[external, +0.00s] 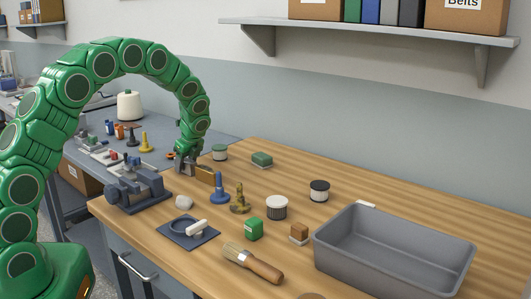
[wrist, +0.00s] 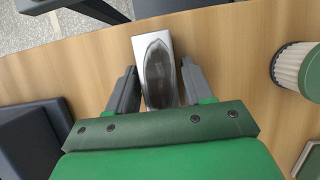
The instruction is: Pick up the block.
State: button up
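A shiny metal block (wrist: 152,52) with a dark oval reflection on its face shows between my fingers in the wrist view. My gripper (wrist: 160,72) is open around it, one finger on each side. The left finger is very near the block; I cannot tell if it touches. In the external view my gripper (external: 186,164) is low over the wooden bench, and a tan-brass block (external: 205,175) shows right beside it; I cannot tell if this is the same block. The lower end of the block is hidden by my gripper in the wrist view.
A blue stamp-like piece (external: 220,190) is close in front. Several small items, a brush (external: 252,263) and a grey bin (external: 345,262) stand farther right. The bench's back right is clear.

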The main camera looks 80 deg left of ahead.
grip_shut()
jog(key=shift+r, duration=0.15)
jog(key=shift+r, duration=0.3)
notch_tip(320, 180, up, 3)
jog(key=shift+s+d+f, duration=0.1)
jog(key=shift+d, duration=0.05)
jog(key=s+d+r, duration=0.7)
jog(key=d+r, duration=0.2)
jog(key=d, duration=0.2)
jog(key=shift+s+d+r, duration=0.15)
jog(key=shift+s+r, duration=0.05)
jog(key=shift+s, duration=0.15)
